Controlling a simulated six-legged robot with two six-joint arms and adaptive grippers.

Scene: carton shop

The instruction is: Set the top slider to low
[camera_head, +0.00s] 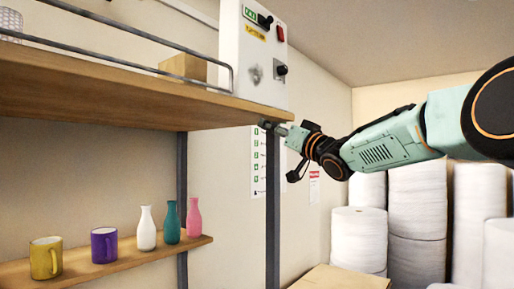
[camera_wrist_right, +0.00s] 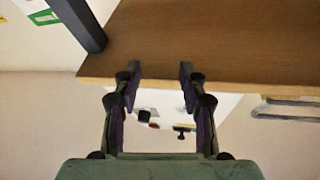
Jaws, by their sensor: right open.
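The white control box (camera_head: 240,62) stands on the upper shelf. My right gripper (camera_head: 270,127) is below the box, by the shelf's underside, apart from the slider. In the right wrist view my right gripper (camera_wrist_right: 160,70) is open and empty, its fingertips before the wooden shelf. The slider's handle (camera_wrist_right: 184,130) shows small beyond the fingers. My left gripper is out of view.
The upper shelf (camera_head: 110,92) has a metal rail and a cardboard box (camera_head: 184,67). A dark post (camera_head: 272,200) stands below it. The lower shelf (camera_head: 120,262) holds mugs and bottles. White rolls (camera_head: 358,238) stand at right. The space before the box's face is clear.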

